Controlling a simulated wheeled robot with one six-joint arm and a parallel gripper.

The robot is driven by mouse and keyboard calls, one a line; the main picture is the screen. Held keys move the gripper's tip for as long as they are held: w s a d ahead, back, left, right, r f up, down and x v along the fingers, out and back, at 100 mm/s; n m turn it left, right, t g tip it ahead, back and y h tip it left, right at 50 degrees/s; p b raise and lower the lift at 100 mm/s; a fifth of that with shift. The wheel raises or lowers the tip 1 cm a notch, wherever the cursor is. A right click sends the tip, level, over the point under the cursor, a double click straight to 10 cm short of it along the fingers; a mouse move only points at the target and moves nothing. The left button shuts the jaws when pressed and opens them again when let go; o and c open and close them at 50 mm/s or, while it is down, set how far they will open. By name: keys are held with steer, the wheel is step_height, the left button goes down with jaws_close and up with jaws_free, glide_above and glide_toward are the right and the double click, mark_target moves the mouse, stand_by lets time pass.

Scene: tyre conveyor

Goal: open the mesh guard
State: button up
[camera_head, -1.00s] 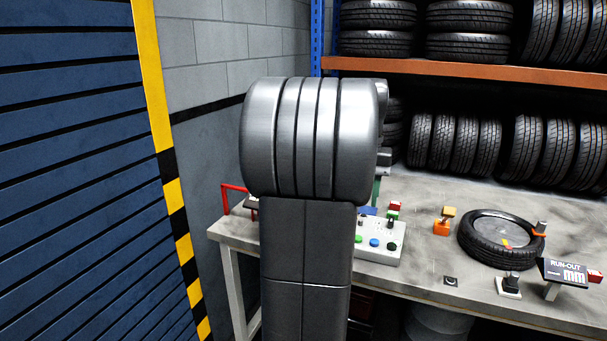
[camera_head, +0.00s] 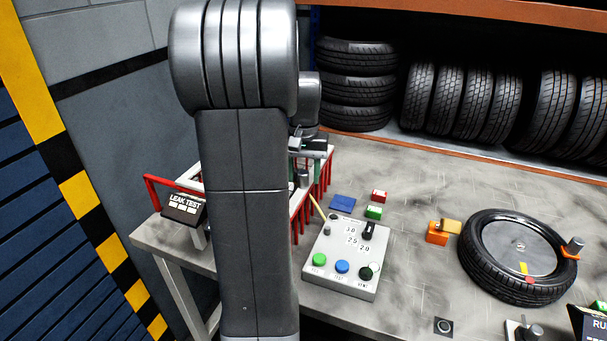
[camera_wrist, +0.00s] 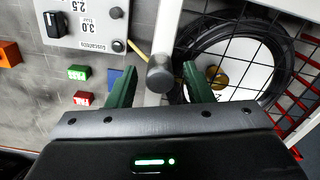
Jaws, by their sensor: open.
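The mesh guard shows in the wrist view as a pale frame (camera_wrist: 170,28) with a black wire grid (camera_wrist: 236,60), lying over a black tyre (camera_wrist: 200,42). A grey round knob (camera_wrist: 160,74) stands at the frame's edge. My gripper (camera_wrist: 160,68) is open, with one green finger on each side of the knob. I cannot tell whether they touch it.
A control box (camera_head: 345,257) with coloured buttons stands right of the guard. Small red (camera_head: 379,196) and green (camera_head: 373,212) blocks and a blue pad (camera_head: 342,203) lie near it. A leak test sign (camera_head: 184,208) is at left. Another tyre (camera_head: 518,257) lies farther right on the bench.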

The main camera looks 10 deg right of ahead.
steer(key=shift+f, duration=0.2)
steer(key=shift+s, duration=0.15)
jaws_close()
steer(key=w+a+p, duration=0.1)
steer(key=w+a, duration=0.2)
steer(key=a, duration=0.2)
steer(key=w+a+p, duration=0.2)
steer(key=w+a, duration=0.2)
steer(key=a, duration=0.1)
steer(key=w+a+p, duration=0.1)
steer(key=w+a, duration=0.2)
steer(key=a, duration=0.3)
steer(key=shift+w+p, duration=0.35)
steer(key=shift+w, duration=0.05)
jaws_free()
steer(key=shift+d, duration=0.1)
step_height(320, 180, up, 14)
steer(key=shift+f+b, duration=0.15)
steer(key=shift+b, duration=0.3)
